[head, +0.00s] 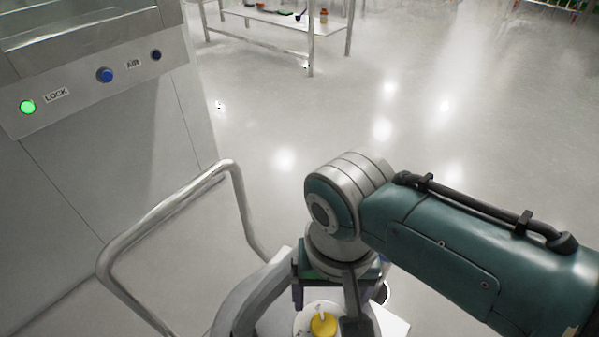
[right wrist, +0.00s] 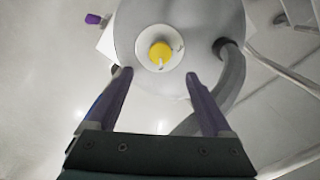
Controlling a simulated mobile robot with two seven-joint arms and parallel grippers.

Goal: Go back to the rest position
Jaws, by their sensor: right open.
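My right gripper (head: 328,300) is at the bottom centre of the head view, at the end of my teal and grey arm, pointing down. In the right wrist view its two purple fingers (right wrist: 158,76) are spread apart with nothing between them. Beyond the fingertips is a rounded grey body with a white disc and a yellow knob (right wrist: 161,53). The yellow knob also shows at the bottom of the head view (head: 323,325). The fingers look clear of the knob; the exact gap cannot be told. My left gripper is not in view.
A panel at left carries a lit green LOCK button (head: 27,107), a blue AIR button (head: 104,75) and a darker button (head: 155,55). A bent metal rail (head: 236,195) stands left of my arm. A metal shelf table (head: 280,17) is far back. Open floor lies between.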

